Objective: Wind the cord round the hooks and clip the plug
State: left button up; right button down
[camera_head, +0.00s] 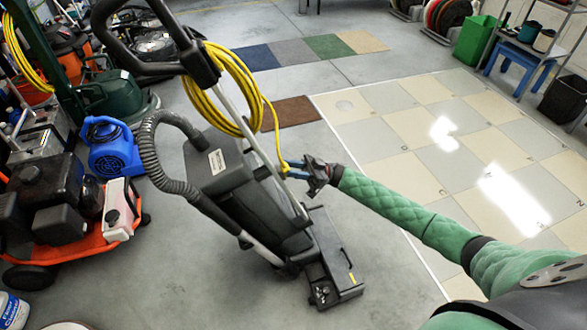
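The upright floor machine (245,185) stands on the grey floor with its handle leaning to the upper left. The yellow cord (226,92) hangs in several wide loops at the upper handle pole; the hooks are hidden under the loops and too small to make out. One strand runs down from the loops to a yellow end (284,166), seemingly the plug, beside the lower pole. My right gripper (295,171) is at this end, its fingers pointing left close to the pole. I cannot tell whether the fingers grip the plug. My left gripper is not in view.
A grey hose (150,140) curves out on the machine's left. A blue blower (109,146) and an orange-framed machine (122,228) stand further left. A tiled floor area (400,135) lies right, with a green bin (474,42) behind. Floor in front is clear.

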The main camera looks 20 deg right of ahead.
jog(key=c, duration=0.9)
grip_release()
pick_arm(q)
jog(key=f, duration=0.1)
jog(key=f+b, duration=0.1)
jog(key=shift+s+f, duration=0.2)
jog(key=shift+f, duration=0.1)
pick_arm(e)
jog(key=v, duration=0.8)
